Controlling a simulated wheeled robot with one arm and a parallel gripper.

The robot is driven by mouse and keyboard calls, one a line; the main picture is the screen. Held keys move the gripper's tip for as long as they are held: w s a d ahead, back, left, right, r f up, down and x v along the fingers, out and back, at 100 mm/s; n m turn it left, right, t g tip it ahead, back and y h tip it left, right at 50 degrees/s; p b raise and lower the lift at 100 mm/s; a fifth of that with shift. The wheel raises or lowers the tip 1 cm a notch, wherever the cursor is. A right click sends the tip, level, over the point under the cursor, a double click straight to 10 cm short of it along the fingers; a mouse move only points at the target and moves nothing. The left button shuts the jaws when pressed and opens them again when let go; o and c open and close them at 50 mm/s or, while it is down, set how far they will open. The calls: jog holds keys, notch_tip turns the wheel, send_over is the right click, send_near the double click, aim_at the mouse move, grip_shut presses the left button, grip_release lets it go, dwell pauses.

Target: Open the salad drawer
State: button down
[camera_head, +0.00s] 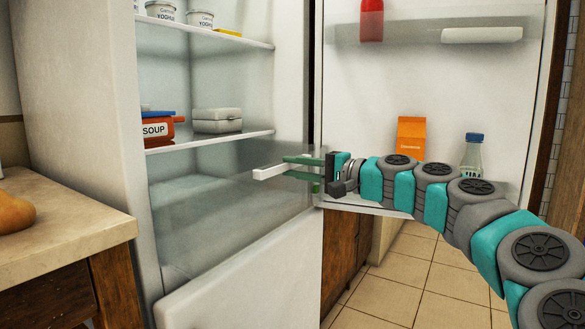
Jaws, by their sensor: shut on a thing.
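The salad drawer (225,235) is the clear, glassy box low in the open fridge, below the lower shelf. A pale bar (264,173), which looks like its handle, sticks out level at its right front. My gripper (287,167) reaches in from the right with its green fingers above and below this bar, shut on it. Part of the bar is hidden between the fingers. How far the drawer stands out is hard to tell through the clear walls.
The fridge door (435,85) stands open at the right, behind my arm, with a carton (410,137) and a bottle (472,152) in its lower rack. A counter (60,215) stands at the left.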

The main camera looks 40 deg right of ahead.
jog(key=c, duration=0.8)
grip_release()
jog(key=shift+s, duration=0.1)
jog(key=shift+o, duration=0.2)
jog(key=shift+s+d, duration=0.1)
jog(key=v, duration=0.7)
jog(key=shift+s, duration=0.3)
